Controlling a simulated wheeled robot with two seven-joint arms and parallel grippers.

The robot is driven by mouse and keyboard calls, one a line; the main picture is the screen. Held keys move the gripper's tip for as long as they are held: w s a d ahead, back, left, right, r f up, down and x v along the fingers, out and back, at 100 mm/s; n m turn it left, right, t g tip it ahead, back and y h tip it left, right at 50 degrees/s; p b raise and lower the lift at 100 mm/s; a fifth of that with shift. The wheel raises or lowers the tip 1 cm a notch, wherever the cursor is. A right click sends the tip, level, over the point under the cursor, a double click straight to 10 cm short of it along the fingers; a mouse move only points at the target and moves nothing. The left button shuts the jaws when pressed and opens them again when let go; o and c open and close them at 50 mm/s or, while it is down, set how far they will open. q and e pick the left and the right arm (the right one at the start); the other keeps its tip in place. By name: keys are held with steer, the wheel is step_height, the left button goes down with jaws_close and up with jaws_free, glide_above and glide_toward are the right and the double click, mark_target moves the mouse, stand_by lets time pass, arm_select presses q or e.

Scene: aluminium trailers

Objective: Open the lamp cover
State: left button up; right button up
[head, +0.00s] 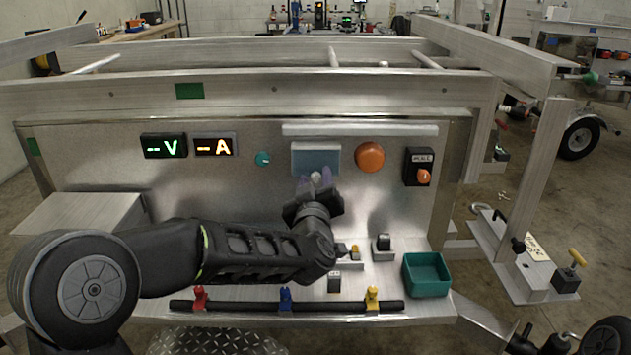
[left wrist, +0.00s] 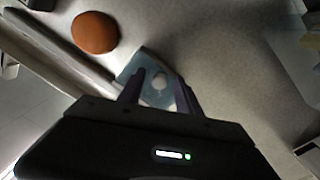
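A blue-grey rectangular cover (head: 316,157) is on the upright metal panel, below a pale ledge. It looks closed, lying against the panel. A round whitish knob (head: 316,178) is at its lower edge. My left gripper (head: 315,185) is in front of that lower edge. In the left wrist view, the cover (left wrist: 153,68) lies beyond my left gripper (left wrist: 158,84), and the knob (left wrist: 159,82) appears between the two fingers with gaps on both sides. The gripper is open. I cannot tell how deep the fingers are around the knob. My right gripper is not in view.
An orange dome (head: 369,157) and a rotary switch box (head: 419,167) are right of the cover. A teal knob (head: 262,159) and two displays, V (head: 164,146) and A (head: 214,145), are left. A green tray (head: 427,274) sits on the shelf below.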

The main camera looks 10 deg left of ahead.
arm_select(q)
jaws_close()
stand_by(1.2)
